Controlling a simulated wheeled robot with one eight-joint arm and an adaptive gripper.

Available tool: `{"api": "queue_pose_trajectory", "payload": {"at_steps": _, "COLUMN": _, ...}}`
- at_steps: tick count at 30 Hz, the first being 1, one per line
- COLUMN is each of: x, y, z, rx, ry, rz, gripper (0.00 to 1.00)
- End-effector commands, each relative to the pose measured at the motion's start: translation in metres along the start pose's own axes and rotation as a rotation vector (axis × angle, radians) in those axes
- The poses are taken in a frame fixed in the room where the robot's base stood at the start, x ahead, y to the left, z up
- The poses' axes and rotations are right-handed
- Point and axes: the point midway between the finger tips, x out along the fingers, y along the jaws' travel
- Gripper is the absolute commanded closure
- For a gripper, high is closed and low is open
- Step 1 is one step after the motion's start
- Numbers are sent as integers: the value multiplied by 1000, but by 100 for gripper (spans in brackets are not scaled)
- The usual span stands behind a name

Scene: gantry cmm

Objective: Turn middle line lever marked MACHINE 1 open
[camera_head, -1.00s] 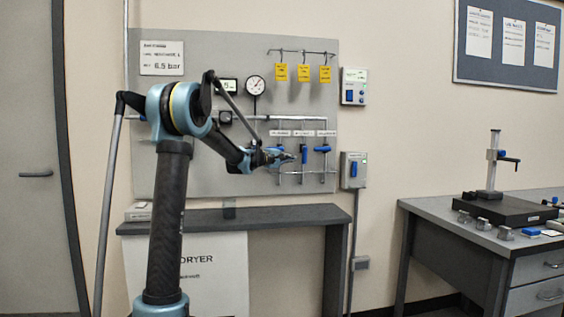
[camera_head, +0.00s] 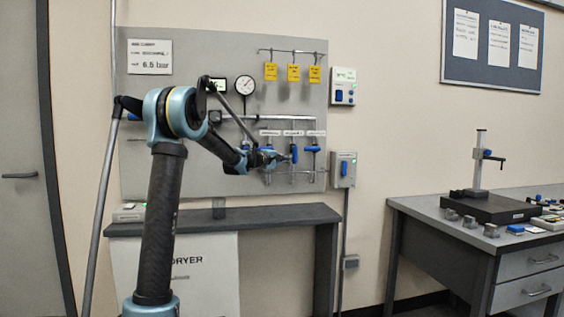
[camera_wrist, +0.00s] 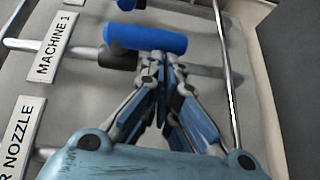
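The MACHINE 1 label (camera_wrist: 54,47) is at the left of the wrist view. Beside it is the blue middle lever (camera_wrist: 145,38), which lies along its pipe. In the head view this lever (camera_head: 293,153) stands upright, in line with the vertical pipe. My gripper (camera_wrist: 161,62) has its fingertips close together just beside the lever's long side, with nothing visible between them. I cannot tell whether they touch it. In the head view my gripper (camera_head: 284,159) is just left of the lever.
The right line's blue lever (camera_head: 312,149) is turned across its pipe. The left line's lever is partly hidden by my arm. Yellow tags (camera_head: 293,73) hang above. A switch box (camera_head: 343,170) is at the panel's right. A narrow shelf (camera_head: 270,215) lies below.

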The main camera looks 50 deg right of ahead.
Motion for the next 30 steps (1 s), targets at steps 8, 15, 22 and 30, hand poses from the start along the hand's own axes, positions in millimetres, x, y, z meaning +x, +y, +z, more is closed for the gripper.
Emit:
{"api": "queue_pose_trajectory", "payload": {"at_steps": 8, "x": -4, "y": 0, "z": 7, "rx": 2, "ry": -13, "rz": 0, "gripper": 100}}
{"api": "queue_pose_trajectory", "payload": {"at_steps": 15, "x": -40, "y": -3, "z": 4, "rx": 1, "ry": -7, "rz": 0, "gripper": 100}}
{"api": "queue_pose_trajectory", "payload": {"at_steps": 22, "x": -78, "y": -6, "z": 2, "rx": 0, "ry": -4, "rz": 0, "gripper": 100}}
{"api": "queue_pose_trajectory", "payload": {"at_steps": 30, "x": -98, "y": -8, "z": 1, "rx": -1, "ry": -3, "rz": 1, "gripper": 100}}
